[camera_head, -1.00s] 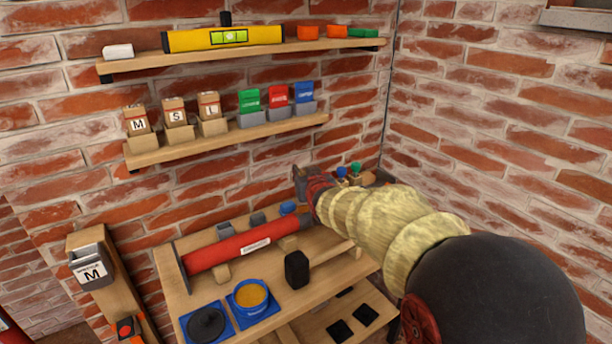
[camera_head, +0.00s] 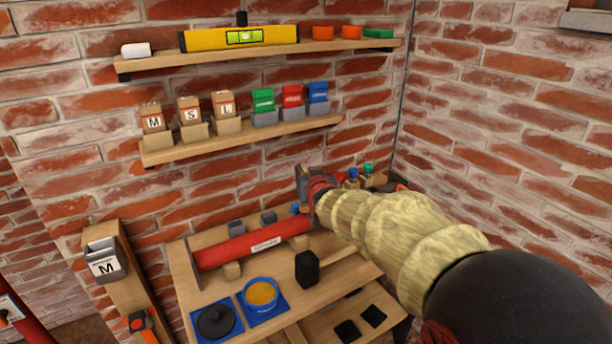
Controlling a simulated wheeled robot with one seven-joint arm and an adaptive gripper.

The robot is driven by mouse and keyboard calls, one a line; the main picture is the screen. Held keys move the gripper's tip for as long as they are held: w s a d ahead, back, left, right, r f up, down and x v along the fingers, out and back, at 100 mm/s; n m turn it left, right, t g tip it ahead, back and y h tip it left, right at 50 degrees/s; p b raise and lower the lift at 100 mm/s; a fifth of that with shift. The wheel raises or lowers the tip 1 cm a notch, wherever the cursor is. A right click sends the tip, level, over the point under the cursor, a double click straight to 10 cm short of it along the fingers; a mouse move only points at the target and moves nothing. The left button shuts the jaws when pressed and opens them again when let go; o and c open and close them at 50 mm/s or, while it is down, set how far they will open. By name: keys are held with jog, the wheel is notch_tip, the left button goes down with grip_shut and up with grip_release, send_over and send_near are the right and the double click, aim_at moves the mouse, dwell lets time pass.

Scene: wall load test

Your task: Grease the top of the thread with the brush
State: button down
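My gripper (camera_head: 306,184) is at the back of the workbench, near the wall, above the right end of the red tube. It is small and dark here, partly hidden by my wrist, so I cannot tell if it is open or holds anything. I cannot make out a brush or a thread. A blue pot (camera_head: 261,295) with an orange-yellow filling stands open at the bench front, on a blue square. Its contents look like grease. A round black lid (camera_head: 216,321) lies on another blue square to its left. The red tube (camera_head: 250,246) with a white label lies across the bench.
A black block (camera_head: 307,269) stands on the bench (camera_head: 338,277) right of the pot. Small blue- and green-topped items (camera_head: 361,173) stand at the back right. Two wall shelves hold labelled boxes (camera_head: 190,111) and a yellow level (camera_head: 240,37).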

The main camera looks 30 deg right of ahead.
jog(key=shift+r+p, duration=1.1)
jog(key=shift+r, duration=1.3)
jog(key=shift+r+p, duration=0.8)
jog(key=shift+r, duration=0.7)
